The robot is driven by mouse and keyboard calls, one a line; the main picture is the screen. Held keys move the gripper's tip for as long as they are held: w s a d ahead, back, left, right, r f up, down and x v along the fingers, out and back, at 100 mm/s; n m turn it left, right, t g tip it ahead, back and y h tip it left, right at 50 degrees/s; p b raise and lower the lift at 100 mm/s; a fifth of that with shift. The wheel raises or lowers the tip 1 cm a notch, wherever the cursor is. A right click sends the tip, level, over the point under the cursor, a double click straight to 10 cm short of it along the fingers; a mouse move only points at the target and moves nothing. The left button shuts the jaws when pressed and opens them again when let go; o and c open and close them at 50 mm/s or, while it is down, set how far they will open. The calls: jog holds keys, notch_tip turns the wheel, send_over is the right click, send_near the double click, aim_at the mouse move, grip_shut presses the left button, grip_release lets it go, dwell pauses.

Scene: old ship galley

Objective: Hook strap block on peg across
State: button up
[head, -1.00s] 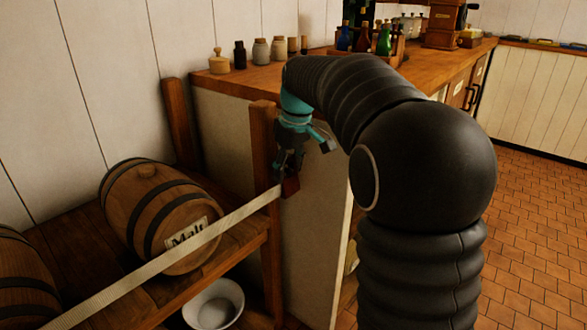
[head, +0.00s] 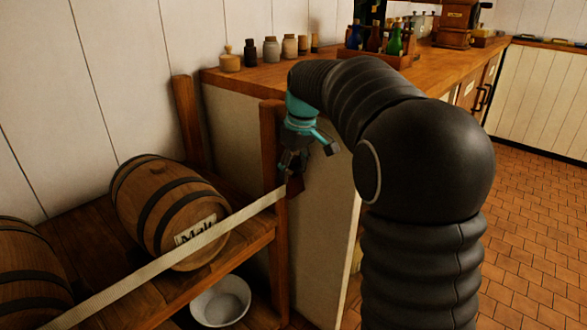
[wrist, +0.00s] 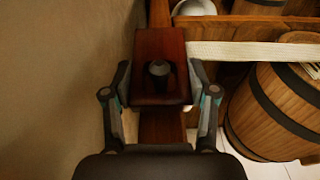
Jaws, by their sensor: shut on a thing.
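The strap block (wrist: 145,45) is a reddish-brown wooden block, and a pale woven strap (head: 175,255) runs from it across the front of the barrels. My gripper (wrist: 160,82) is shut on the block, with one finger on each side of it. In the head view my gripper (head: 293,160) is beside the rack's front post (head: 272,150), and the block is small and dark there. A dark round-headed peg or knob (wrist: 158,69) shows at the middle of the block in the wrist view. I cannot tell whether it passes through the block.
A barrel labelled Malt (head: 165,205) and another barrel (head: 30,275) lie on the wooden rack behind the strap. A white bowl (head: 220,302) sits below. A counter (head: 255,80) with jars and bottles stands behind. The tiled floor (head: 530,220) at right is clear.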

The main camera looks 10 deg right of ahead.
jog(key=o, duration=1.2)
jog(key=shift+o, duration=0.2)
jog(key=r, duration=0.3)
jog(key=s+r, duration=0.1)
jog(key=r, duration=0.3)
jog(key=d+r, duration=0.1)
jog(key=r, duration=0.3)
jog(key=shift+s+d, duration=0.1)
jog(key=shift+s, duration=0.15)
jog(key=s+f+m+t, duration=0.2)
jog(key=s+f+m, duration=0.15)
jog(key=s, duration=1.35)
jog(key=s+f+m+t+h, duration=0.1)
jog(key=s+f+m+t, duration=0.1)
jog(key=s+f, duration=0.9)
jog(key=shift+s+a+f+m, duration=0.2)
jog(key=shift+s+f+m, duration=0.2)
jog(key=shift+s+m, duration=0.55)
